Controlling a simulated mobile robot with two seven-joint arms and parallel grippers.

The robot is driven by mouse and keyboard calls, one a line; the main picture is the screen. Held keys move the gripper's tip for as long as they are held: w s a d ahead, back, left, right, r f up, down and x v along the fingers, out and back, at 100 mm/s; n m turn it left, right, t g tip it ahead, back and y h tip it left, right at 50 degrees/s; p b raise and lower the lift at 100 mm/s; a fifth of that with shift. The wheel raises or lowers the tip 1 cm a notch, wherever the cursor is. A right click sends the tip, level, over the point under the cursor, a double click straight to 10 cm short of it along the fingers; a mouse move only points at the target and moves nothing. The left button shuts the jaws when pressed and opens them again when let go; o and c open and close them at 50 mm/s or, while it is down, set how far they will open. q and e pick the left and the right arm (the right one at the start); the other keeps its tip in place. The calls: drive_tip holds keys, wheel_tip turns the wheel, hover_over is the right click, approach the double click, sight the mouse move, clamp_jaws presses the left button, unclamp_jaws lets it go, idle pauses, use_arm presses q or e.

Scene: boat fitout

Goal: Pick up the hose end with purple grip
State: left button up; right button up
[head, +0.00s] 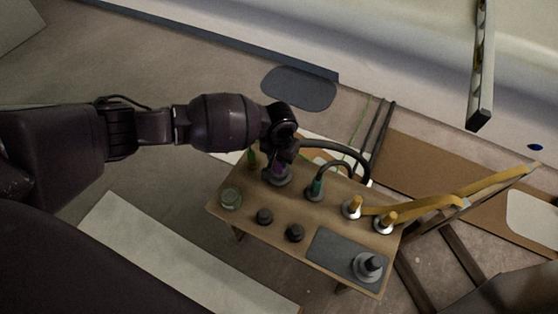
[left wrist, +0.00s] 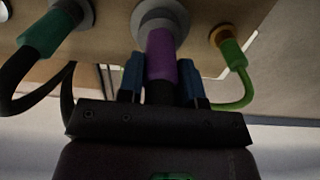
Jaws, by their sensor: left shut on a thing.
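The hose end with purple grip (left wrist: 168,55) stands with its tip at a grey round fitting (left wrist: 160,15) on the wooden bench. Its black hose runs back between my fingers in the left wrist view. My left gripper (left wrist: 160,82) is shut on the hose end, with a blue fingertip on each side. In the head view my left gripper (head: 281,160) is over the back left part of the bench, and a little purple (head: 279,170) shows below it. My right gripper is not in view.
A teal hose end (head: 316,187) stands to the right on the bench (head: 265,244), and a green one (left wrist: 232,52) on the other side. Yellow-gripped ends (head: 355,203) with a yellow strap, dark knobs (head: 295,233), a jar (head: 231,197) and a grey mat (head: 335,250) occupy the rest.

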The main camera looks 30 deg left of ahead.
use_arm(q)
drive_tip(key=r+p, duration=0.1)
drive_tip(key=r, duration=0.1)
drive_tip(key=r+p, duration=0.1)
drive_tip(key=r, duration=0.5)
drive_tip(key=shift+w+r+p, duration=0.1)
drive_tip(key=shift+w+p, duration=0.25)
drive_tip(key=shift+p, duration=0.05)
wheel_tip(320, 180, up, 10)
drive_tip(key=p, duration=0.4)
drive_tip(key=shift+s+r, duration=0.15)
drive_tip(key=shift+s, duration=0.15)
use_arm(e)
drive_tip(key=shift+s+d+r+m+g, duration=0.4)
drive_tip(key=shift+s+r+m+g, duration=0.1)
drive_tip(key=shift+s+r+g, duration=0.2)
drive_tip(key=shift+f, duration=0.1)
